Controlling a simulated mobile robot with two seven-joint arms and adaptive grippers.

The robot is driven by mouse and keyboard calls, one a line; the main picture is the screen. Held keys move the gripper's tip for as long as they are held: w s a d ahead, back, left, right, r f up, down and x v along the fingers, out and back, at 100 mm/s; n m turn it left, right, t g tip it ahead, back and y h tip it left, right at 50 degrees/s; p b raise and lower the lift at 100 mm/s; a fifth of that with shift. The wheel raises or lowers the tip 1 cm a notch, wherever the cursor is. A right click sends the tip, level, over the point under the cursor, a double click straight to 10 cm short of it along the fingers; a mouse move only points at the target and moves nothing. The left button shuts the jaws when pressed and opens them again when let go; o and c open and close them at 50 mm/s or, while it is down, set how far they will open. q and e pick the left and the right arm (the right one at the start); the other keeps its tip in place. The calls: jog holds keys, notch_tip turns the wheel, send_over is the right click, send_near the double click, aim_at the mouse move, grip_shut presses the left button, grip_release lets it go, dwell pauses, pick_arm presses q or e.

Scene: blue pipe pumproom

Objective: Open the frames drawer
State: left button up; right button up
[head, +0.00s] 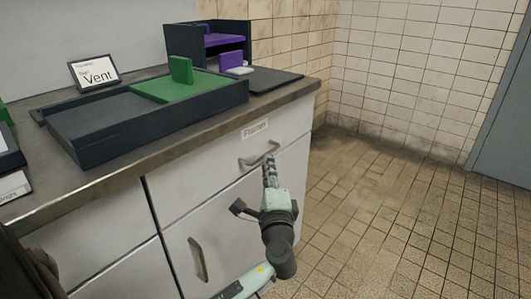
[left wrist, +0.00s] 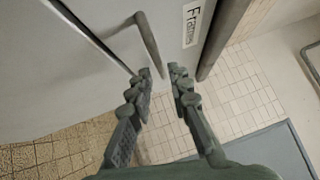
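The frames drawer (head: 222,165) is a white drawer front at the top right of the cabinet, and it looks shut. Its label (head: 255,129) reads "Frames" and also shows in the left wrist view (left wrist: 192,22). Its grey bar handle (head: 258,155) sits below the label. My left gripper (head: 270,160) is at the handle's right end. In the left wrist view the gripper (left wrist: 160,75) has its fingers apart, and the handle (left wrist: 150,42) runs down to the gap between the fingertips. I cannot tell whether they touch. My right gripper is not in view.
A dark countertop (head: 175,143) above holds a dark tray (head: 90,137) with a green piece (head: 180,70), a purple-shelved rack (head: 222,40) and a "Vent" sign (head: 95,72). Another handle (head: 197,260) is on the front below. Tiled floor (head: 400,220) at right is clear.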

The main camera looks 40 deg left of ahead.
pick_arm(q)
jog(key=shift+x, duration=2.75)
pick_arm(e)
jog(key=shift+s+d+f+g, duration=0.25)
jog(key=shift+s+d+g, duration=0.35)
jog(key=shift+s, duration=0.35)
pick_arm(q)
jog(key=shift+f, duration=0.1)
grip_shut()
